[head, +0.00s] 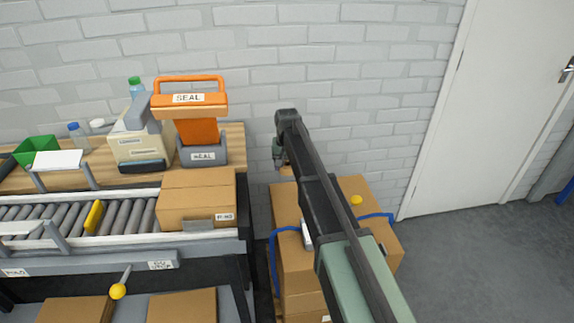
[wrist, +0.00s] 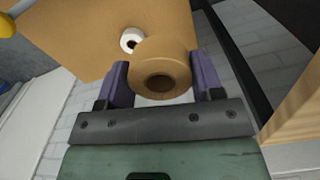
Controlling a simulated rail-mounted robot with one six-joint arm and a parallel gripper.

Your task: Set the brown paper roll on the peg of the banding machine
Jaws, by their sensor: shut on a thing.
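The brown paper roll (wrist: 160,68) sits between the two purple fingers of my gripper (wrist: 162,84) in the wrist view, its round hole facing the camera. My gripper (head: 280,160) is shut on it. In the head view a small tan bit of the roll (head: 287,171) shows below the gripper, above the stacked boxes and right of the bench. A beige machine with a grey arm (head: 138,146) stands on the bench, left of an orange sealer marked SEAL (head: 198,130). I cannot tell for sure which is the banding machine, and I cannot make out a peg.
A closed carton (head: 195,200) lies on the roller conveyor (head: 125,215). Stacked cartons (head: 285,208) with blue straps stand right of it, partly behind my arm. A white roll (wrist: 131,40) shows beyond the brown one. Bottles and a green bin (head: 35,150) are at left.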

